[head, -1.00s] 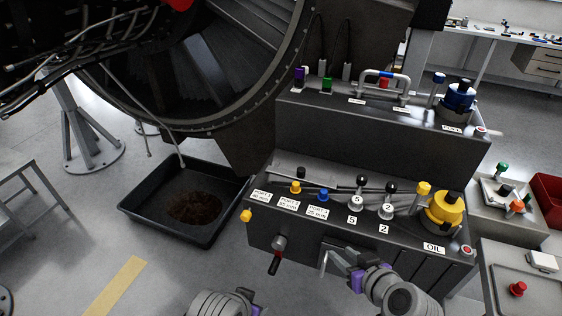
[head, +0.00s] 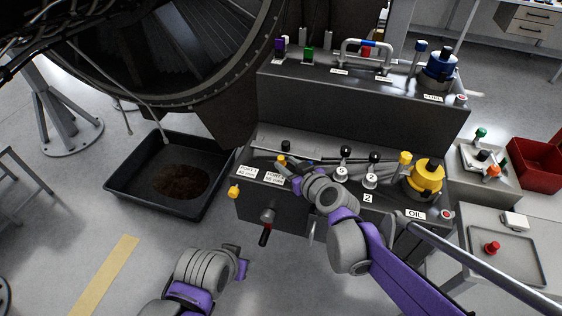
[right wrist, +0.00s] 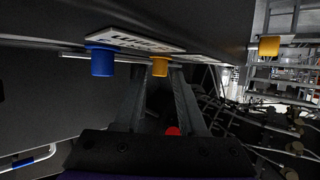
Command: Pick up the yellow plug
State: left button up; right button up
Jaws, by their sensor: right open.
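The small yellow plug (head: 281,160) stands on the lower console's sloped top, behind its white labels; my right gripper partly covers this area in the head view. In the right wrist view the yellow plug (right wrist: 160,67) lies between the tips of my right gripper (right wrist: 158,74). The gripper is open, with dark fingers on either side of the plug. I cannot tell whether they touch it. A blue plug (right wrist: 102,60) sits just left of the fingers there; my arm hides it in the head view. My left gripper (head: 243,269) hangs low in front; its jaws are unclear.
Another yellow knob (head: 233,191) is on the console's left end. Black-topped levers (head: 373,168) and a yellow oil cap (head: 426,177) stand right of my right gripper. A black drip tray (head: 122,191) lies on the floor.

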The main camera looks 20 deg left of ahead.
aim_at(281, 162)
jog(key=shift+x, duration=1.4)
grip_shut()
jog(key=shift+r, duration=0.1)
